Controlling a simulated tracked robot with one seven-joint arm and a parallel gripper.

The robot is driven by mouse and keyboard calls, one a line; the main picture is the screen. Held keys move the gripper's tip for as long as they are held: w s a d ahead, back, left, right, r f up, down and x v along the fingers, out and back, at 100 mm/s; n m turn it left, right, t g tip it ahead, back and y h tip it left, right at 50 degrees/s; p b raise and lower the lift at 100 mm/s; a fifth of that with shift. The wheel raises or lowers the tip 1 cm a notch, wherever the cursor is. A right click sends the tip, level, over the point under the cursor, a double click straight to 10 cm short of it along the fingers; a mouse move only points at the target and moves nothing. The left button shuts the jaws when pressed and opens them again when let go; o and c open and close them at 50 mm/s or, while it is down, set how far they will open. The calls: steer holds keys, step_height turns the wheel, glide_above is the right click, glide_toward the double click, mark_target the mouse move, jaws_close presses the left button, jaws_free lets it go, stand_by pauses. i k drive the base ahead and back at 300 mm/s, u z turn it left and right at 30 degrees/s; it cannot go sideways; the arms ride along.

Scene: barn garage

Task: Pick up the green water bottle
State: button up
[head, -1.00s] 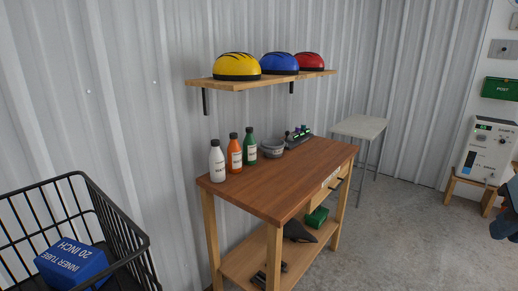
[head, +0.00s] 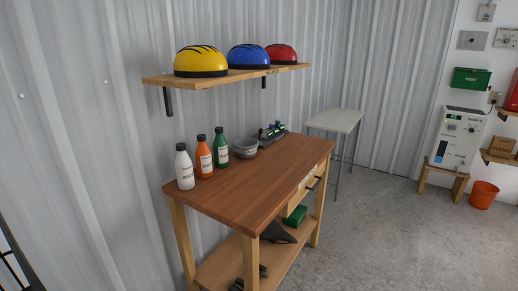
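The green water bottle (head: 221,148) stands upright on the wooden workbench (head: 258,187), near its back edge by the wall. It has a dark cap and a pale label. An orange bottle (head: 204,157) stands just left of it, and a white bottle (head: 184,167) stands left of that. A grey bowl (head: 245,148) sits just right of the green bottle. My gripper is not in view.
A shelf (head: 233,77) with yellow, blue and red helmets hangs above the bottles. A small pale table (head: 335,120) stands behind the bench. Open concrete floor (head: 365,225) lies to the right, with an orange bucket (head: 483,194) farther off.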

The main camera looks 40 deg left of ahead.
mark_target(219, 145)
steer(key=z, duration=0.1)
steer(key=i, duration=4.1)
steer(key=u, duration=1.3)
steer(key=i, duration=0.15)
steer(key=u, duration=2.2)
